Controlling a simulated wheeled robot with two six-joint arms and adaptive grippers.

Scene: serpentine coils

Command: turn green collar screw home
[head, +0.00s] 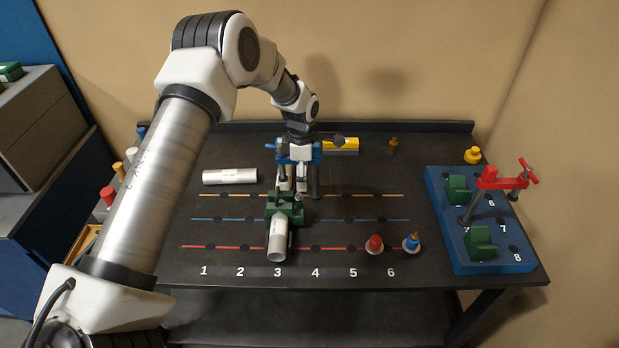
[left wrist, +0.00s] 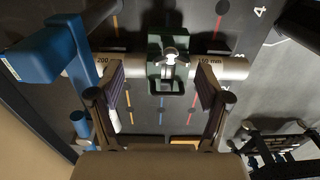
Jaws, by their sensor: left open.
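The green collar (head: 284,205) sits at the middle of the table, above number 3, around a white tube (head: 277,238) that runs towards the front edge. In the left wrist view the green collar (left wrist: 154,52) has a pale screw head (left wrist: 170,57) facing the camera. A tube marked 200 (left wrist: 105,66) and one marked 150 mm (left wrist: 232,68) show on its two sides. My left gripper (head: 292,184) is over the collar's rear side, pointing down. In the left wrist view its open fingers (left wrist: 160,82) stand apart with the collar between and beyond them. My right gripper is out of view.
A blue clamp (head: 313,152) stands close by my left gripper. A white tube (head: 230,176) lies left. Red (head: 375,243) and blue (head: 411,241) knobbed pieces stand front right. A blue fixture board (head: 455,235) with a red clamp (head: 500,182) occupies the right end.

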